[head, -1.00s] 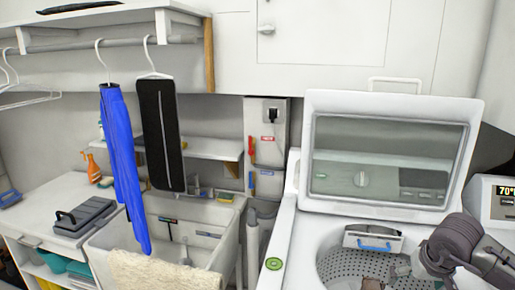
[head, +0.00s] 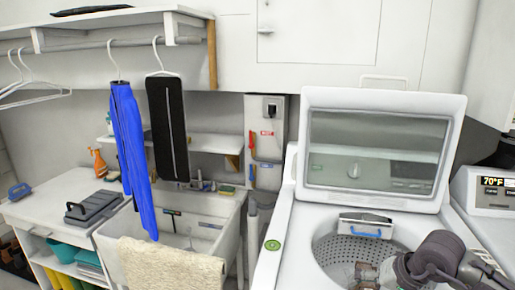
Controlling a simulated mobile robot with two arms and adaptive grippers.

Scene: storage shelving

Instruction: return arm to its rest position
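My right arm comes in from the lower right over the open washing machine (head: 280,237). My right gripper (head: 366,274) is at the bottom edge of the head view, over or just inside the drum opening (head: 352,246). Its fingers are small and partly cut off, so I cannot tell whether they are open or shut, or whether they hold anything. My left arm and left gripper are not in view.
The washer's raised lid (head: 380,97) stands behind my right arm. A second machine with a display (head: 493,182) is at the right. A sink (head: 213,215) with a cream towel (head: 170,265) is left. A blue garment (head: 130,150) and dark garment (head: 167,130) hang above.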

